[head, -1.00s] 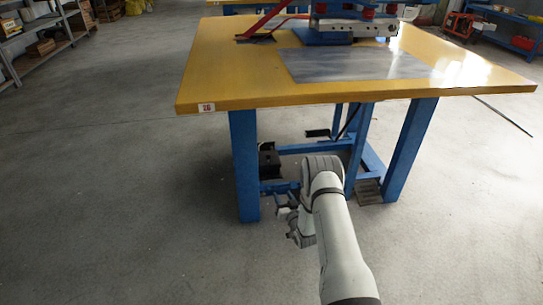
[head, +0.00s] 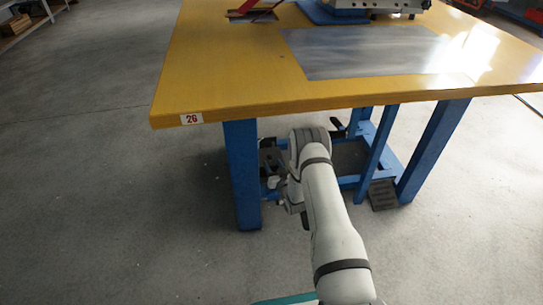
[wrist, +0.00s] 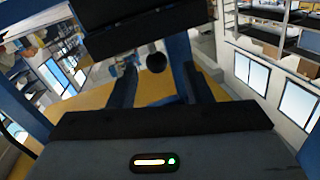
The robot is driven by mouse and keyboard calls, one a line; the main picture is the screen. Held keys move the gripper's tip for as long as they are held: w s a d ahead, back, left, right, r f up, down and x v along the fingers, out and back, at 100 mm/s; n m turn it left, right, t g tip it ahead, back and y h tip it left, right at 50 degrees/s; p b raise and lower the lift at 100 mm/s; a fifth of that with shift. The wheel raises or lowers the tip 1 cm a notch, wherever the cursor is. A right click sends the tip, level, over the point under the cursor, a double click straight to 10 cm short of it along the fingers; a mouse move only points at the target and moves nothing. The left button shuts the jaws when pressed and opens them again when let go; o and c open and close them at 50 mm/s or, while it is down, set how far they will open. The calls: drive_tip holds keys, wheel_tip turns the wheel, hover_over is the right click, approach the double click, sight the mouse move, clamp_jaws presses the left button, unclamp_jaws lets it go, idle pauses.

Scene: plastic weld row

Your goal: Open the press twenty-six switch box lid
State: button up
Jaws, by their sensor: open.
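In the head view a dark box (head: 268,157) shows under the table behind the left blue leg, partly hidden by my arm; I take it to be the switch box. My gripper (head: 273,184) is low under the table edge beside that leg, small and partly hidden. In the wrist view my gripper (wrist: 157,78) is open, with its two dark fingers apart and nothing held between them. A large dark box-like shape (wrist: 140,22) fills the top of that view, beyond the fingers. A round black knob-like part (wrist: 156,62) shows between the fingers. I cannot make out the lid's edge.
The yellow table (head: 220,70), with a label 26 (head: 191,119), overhangs my arm. The left blue leg (head: 242,175) stands close to my gripper. A foot pedal (head: 383,195) lies at the right under the table.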

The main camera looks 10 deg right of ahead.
sight(271, 159)
drive_tip(key=b+x, duration=0.1)
drive_tip(key=x, duration=0.3)
drive_tip(key=shift+w+d+f+b, duration=0.1)
drive_tip(key=shift+d+f+b, duration=0.05)
drive_tip(key=shift+b, duration=0.15)
drive_tip(key=shift+w, duration=0.55)
clamp_jaws()
